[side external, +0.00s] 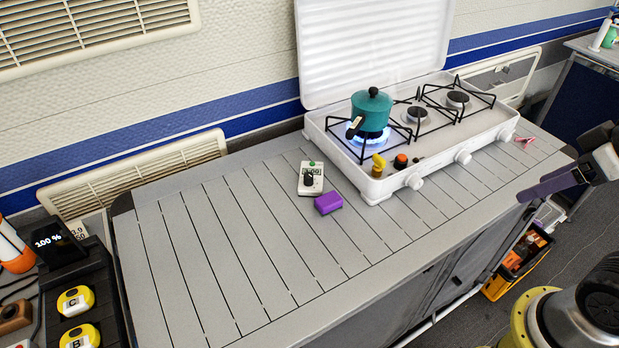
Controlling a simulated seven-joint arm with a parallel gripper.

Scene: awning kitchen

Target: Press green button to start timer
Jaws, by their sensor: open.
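A small white timer (311,182) with a dark display and a dark knob lies on the grey slatted counter, left of the stove. A small green button (312,163) shows at its far end. My gripper (548,186) is at the right edge, over the counter's right front edge and well away from the timer. It is open, with nothing seen between its fingers. It is partly cut off by the frame, and its fingers are seen at a slant.
A purple block (329,202) lies just in front of the timer. A white stove (400,178) with its lid up carries a teal pot (371,109) over a blue flame. A yellow shaker (378,165) stands at its near left corner. The counter's left half is clear.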

